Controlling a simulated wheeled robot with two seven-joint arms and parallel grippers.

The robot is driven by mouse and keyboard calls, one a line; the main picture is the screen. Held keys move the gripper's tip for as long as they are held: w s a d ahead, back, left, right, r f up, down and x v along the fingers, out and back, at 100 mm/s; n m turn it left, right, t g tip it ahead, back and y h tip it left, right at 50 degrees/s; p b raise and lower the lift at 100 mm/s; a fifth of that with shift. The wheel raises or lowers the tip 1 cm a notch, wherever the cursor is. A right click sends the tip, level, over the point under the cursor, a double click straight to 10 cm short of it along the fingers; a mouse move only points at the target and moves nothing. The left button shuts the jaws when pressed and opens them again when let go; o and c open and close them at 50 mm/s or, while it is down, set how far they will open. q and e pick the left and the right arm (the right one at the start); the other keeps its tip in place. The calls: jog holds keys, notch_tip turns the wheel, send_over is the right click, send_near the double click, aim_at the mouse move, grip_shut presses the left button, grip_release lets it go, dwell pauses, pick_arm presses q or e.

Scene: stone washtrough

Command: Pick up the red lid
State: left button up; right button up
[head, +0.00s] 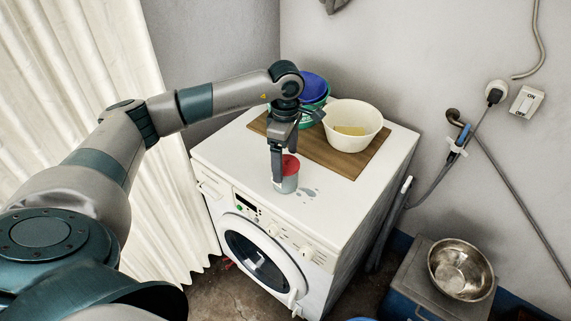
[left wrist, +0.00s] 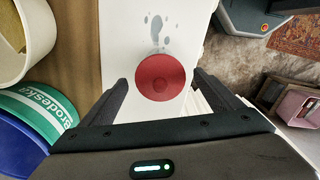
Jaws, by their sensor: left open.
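The red lid (head: 290,164) sits on top of a small grey can (head: 287,183) near the front of the washing machine's top. The lid shows as a round red disc (left wrist: 160,77) in the left wrist view, between and just beyond my fingertips. My left gripper (head: 283,165) is above and around the lid, pointing down. It is open, with one finger (left wrist: 118,93) on each side of the lid. One finger partly hides the can in the head view. I cannot tell whether the fingers touch the lid. My right gripper is not in view.
Behind, a wooden board (head: 350,166) carries a cream bowl (head: 362,112) and a green tub with a blue lid (head: 314,86). Wet marks (head: 309,194) lie beside the can. A metal bowl (head: 461,268) stands on a box at lower right. The machine top's front right (head: 335,215) is clear.

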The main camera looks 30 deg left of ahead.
aim_at(286, 157)
pick_arm(q)
jog(key=shift+c, duration=0.3)
jog(key=c, duration=1.1)
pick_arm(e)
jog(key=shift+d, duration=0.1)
pick_arm(q)
jog(key=shift+r, duration=0.1)
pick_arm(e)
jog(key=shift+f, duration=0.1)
